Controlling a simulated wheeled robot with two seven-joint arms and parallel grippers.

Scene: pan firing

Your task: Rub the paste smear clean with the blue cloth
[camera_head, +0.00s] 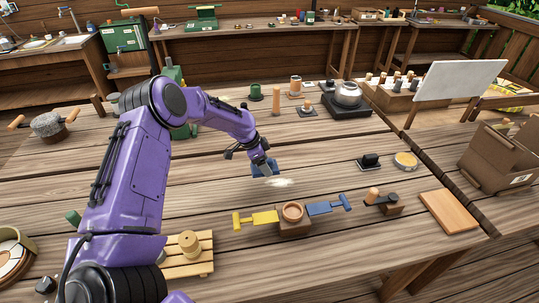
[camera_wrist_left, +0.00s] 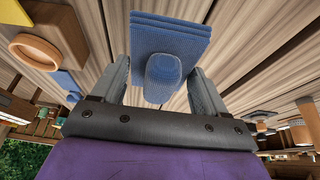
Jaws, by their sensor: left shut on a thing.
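The blue cloth (camera_head: 265,168) is at the tip of my left gripper (camera_head: 262,160), low over the wooden table or touching it; I cannot tell which. In the left wrist view the folded cloth (camera_wrist_left: 168,40) has a raised lump that sits between the two fingers of the gripper (camera_wrist_left: 162,80). My left gripper is shut on it. The paste smear (camera_head: 278,182) is a pale patch on the table, just to the right of and nearer than the cloth. The smear cannot be made out in the left wrist view. My right gripper is not in view.
A brown block with a round ring (camera_head: 292,212) stands nearer, between a yellow tool (camera_head: 256,219) and a blue tool (camera_head: 328,205). The table around the smear is clear.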

